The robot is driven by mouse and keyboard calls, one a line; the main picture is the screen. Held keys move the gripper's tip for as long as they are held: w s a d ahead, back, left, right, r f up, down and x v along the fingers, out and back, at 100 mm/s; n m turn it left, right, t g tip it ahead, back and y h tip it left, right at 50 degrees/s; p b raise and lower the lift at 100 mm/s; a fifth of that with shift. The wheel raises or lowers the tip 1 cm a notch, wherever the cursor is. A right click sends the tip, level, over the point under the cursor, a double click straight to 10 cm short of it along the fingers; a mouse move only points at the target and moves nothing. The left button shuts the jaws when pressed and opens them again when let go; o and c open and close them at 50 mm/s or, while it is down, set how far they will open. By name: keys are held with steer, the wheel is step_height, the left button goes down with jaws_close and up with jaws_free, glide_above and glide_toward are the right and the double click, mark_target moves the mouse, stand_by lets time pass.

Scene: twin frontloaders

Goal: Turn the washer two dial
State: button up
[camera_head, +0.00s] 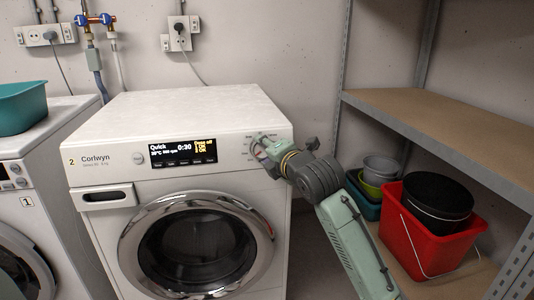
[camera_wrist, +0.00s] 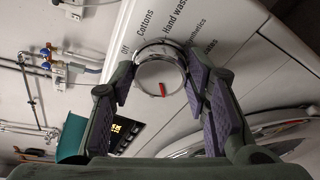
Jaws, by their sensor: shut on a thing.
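Washer two (camera_head: 180,130), a white front-loader with a "2" label and the name Corlwyn, stands in the middle of the head view. Its lit display (camera_head: 183,152) reads "Quick" and 0:30. Its dial (camera_wrist: 160,75) is a round chrome knob with a red mark at its lower edge in the wrist view. Labels around it include Off, Cottons and Hand wash. My gripper (camera_wrist: 160,85) has its two purple-padded fingers on either side of the dial, shut on it. In the head view my gripper (camera_head: 264,147) reaches the panel's right end and mostly hides the dial.
Washer one (camera_head: 50,165) stands at the left with a teal basin (camera_head: 22,106) on top. At the right, a metal shelf (camera_head: 440,125) holds a red bucket (camera_head: 425,235) and several bowls on its lower board, close to my arm. Taps and sockets are on the back wall.

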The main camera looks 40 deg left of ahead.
steer(key=shift+r+n+h, duration=0.1)
steer(key=shift+n+h, duration=0.3)
steer(key=shift+n, duration=1.1)
steer(key=shift+a, duration=0.1)
steer(key=o, duration=1.2)
steer(key=shift+c, duration=0.2)
steer(key=v, duration=1.2)
